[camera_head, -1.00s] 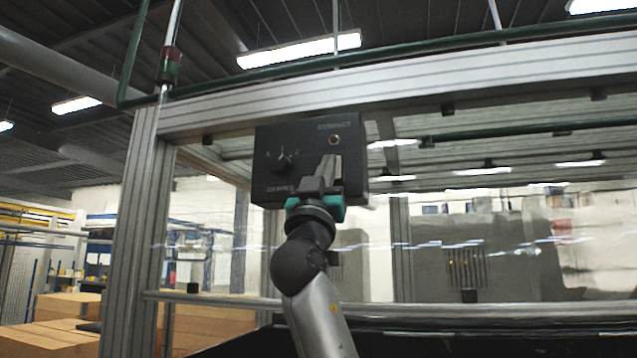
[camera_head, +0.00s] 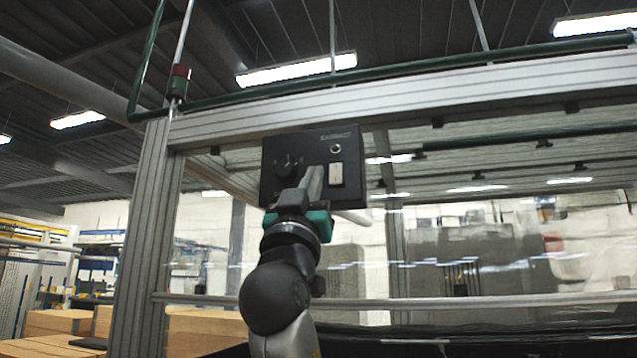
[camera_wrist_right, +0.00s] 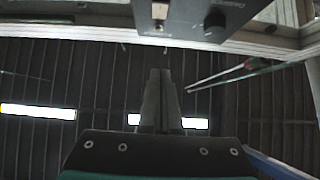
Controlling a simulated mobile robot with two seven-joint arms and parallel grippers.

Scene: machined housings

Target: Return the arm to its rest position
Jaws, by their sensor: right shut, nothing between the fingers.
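My right gripper (camera_head: 313,180) is raised in the middle of the head view, in front of a black control box (camera_head: 349,148) on the frame. Its fingers are together with nothing between them. They overlap the box in the head view, between its knob (camera_head: 288,168) and its pale rocker switch (camera_head: 336,175). In the right wrist view the closed fingers (camera_wrist_right: 160,75) point up the picture towards the box (camera_wrist_right: 190,14), with a visible gap to it. My left gripper is out of view.
An aluminium profile frame with an upright post (camera_head: 143,240) and a top beam (camera_head: 420,97) surrounds clear panels. A red and green stack light (camera_head: 178,82) stands at the left post. Cardboard boxes (camera_head: 205,330) lie behind at lower left.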

